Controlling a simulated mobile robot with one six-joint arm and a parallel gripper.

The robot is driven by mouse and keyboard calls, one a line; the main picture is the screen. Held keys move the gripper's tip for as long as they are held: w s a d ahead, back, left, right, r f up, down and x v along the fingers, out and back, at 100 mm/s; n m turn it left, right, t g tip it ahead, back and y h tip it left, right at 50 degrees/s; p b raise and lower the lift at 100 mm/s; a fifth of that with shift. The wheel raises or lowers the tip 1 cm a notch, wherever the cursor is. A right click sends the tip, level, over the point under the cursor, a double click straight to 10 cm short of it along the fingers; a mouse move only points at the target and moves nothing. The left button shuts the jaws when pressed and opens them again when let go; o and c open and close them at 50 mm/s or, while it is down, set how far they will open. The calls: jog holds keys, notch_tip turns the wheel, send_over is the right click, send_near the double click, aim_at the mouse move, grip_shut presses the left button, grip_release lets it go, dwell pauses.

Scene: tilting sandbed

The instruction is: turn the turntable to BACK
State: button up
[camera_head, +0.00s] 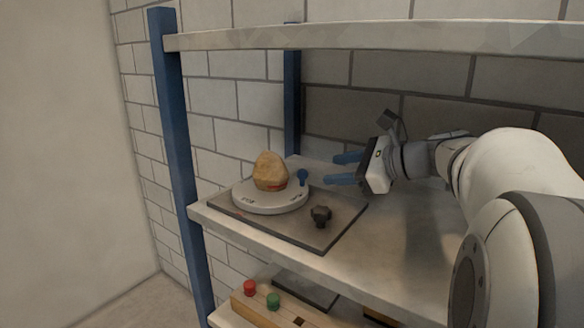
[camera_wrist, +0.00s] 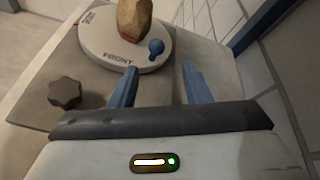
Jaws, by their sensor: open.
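The turntable (camera_head: 270,204) is a round pale disc on a dark square board (camera_head: 310,236) on the shelf. It carries a tan rock-like lump (camera_head: 269,171) with a reddish mark. A blue knob (camera_head: 303,176) stands at the disc's edge on my gripper's side. In the wrist view the turntable (camera_wrist: 103,45) shows the word FRONT on its rim near my gripper, beside the blue knob (camera_wrist: 156,48). My gripper (camera_head: 335,169) is open and empty, its blue fingers pointing at the knob but apart from it. In the wrist view the knob lies ahead, between the finger lines (camera_wrist: 158,75).
A dark lobed knob (camera_head: 321,214) sits on the board in front of the turntable. A blue post (camera_head: 176,120) and an upper shelf (camera_head: 380,37) frame the space. A brick wall stands behind. The lower shelf holds a wooden block (camera_head: 262,306) with red and green buttons.

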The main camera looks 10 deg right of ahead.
aim_at(306, 173)
jog(key=x, duration=0.7)
jog(key=shift+s+a+p, duration=0.2)
jog(key=shift+a+p, duration=0.1)
jog(key=shift+p, duration=0.05)
jog(key=shift+r, duration=0.1)
jog(key=shift+c, duration=0.4)
grip_shut()
jog(key=shift+d, duration=0.1)
